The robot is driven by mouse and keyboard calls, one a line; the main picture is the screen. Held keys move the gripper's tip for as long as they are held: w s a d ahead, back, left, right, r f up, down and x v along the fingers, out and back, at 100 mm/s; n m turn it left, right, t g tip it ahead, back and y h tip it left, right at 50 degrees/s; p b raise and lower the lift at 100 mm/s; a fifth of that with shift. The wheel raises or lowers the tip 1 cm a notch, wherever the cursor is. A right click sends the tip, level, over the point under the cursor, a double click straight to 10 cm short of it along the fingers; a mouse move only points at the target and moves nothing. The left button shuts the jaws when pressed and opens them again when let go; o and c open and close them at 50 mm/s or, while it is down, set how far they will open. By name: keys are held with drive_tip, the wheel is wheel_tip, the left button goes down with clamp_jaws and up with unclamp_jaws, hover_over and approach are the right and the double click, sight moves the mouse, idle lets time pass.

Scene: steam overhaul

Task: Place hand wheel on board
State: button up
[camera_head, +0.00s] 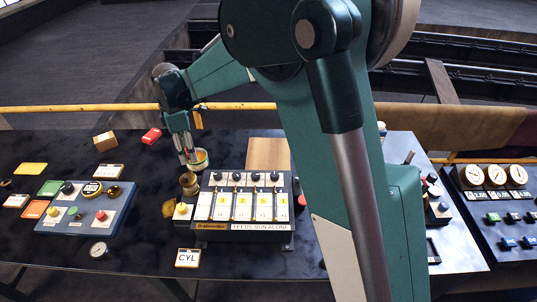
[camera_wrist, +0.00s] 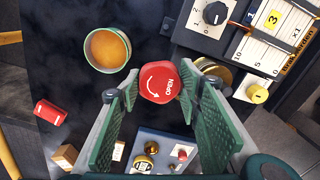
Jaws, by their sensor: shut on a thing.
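A red faceted disc marked "OPEN" with a curved arrow, which looks like the hand wheel (camera_wrist: 160,82), is held between the fingertips of my gripper (camera_wrist: 157,92) in the wrist view. A blue board (camera_head: 70,224) with knobs and brass fittings lies on the table to the left of my gripper. It shows partly between the fingers in the wrist view (camera_wrist: 160,142).
A panel with numbered white strips (camera_head: 243,238) stands right of my gripper. A brass fitting (camera_head: 188,183) stands at its left edge. A red block (camera_head: 152,135) and a wooden block (camera_head: 105,141) lie behind. A gauge (camera_head: 98,249) and a CYL card (camera_head: 187,258) lie in front.

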drive_tip(key=w+d+m, duration=0.1)
drive_tip(key=w+d, duration=1)
drive_tip(key=d, duration=0.4)
hover_over(268, 153)
drive_tip(key=shift+m, duration=0.3)
drive_tip(key=shift+s+d+f, duration=0.1)
drive_tip(key=shift+f, duration=2.4)
drive_tip(key=shift+f, duration=0.15)
drive_tip(key=shift+f+b, duration=0.3)
drive_tip(key=shift+f, duration=2.7)
drive_tip(key=shift+f, duration=1.85)
drive_tip(key=shift+f, duration=0.2)
